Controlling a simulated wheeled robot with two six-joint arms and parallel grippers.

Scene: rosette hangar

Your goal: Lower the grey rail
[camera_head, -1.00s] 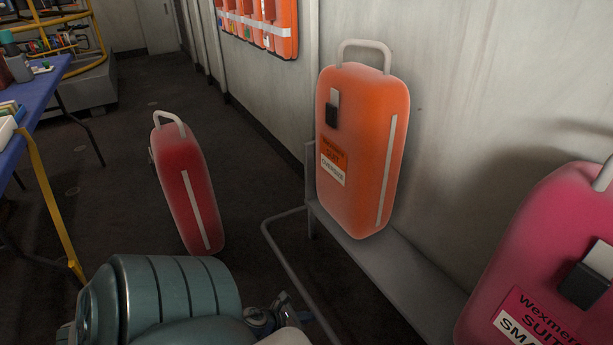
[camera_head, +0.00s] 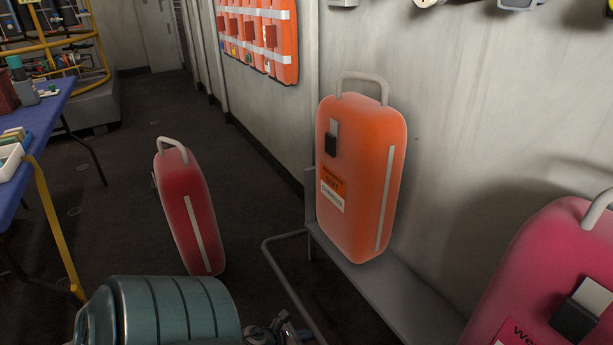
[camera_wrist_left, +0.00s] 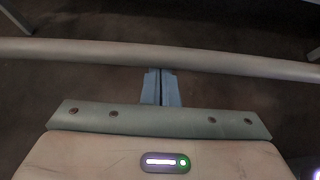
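The grey rail (camera_head: 290,288) is a thin bent tube along the front of a low grey bench, seen in the head view. In the left wrist view the rail (camera_wrist_left: 90,51) runs across the whole picture. My left gripper (camera_wrist_left: 160,74) has its two blue fingers side by side, nearly touching, with nothing seen between them. Their tips meet the near edge of the rail, and whether they touch it or reach beneath it is unclear. In the head view the gripper (camera_head: 284,328) is partly cut off at the bottom edge, beside the rail. My right gripper is out of view.
An orange suitcase (camera_head: 362,175) stands on the grey bench (camera_head: 400,290) by the wall. A pink suitcase (camera_head: 530,265) is at the right. A red suitcase (camera_head: 190,215) stands tilted on the floor. A blue table (camera_head: 35,120) is at the left. Open floor lies between.

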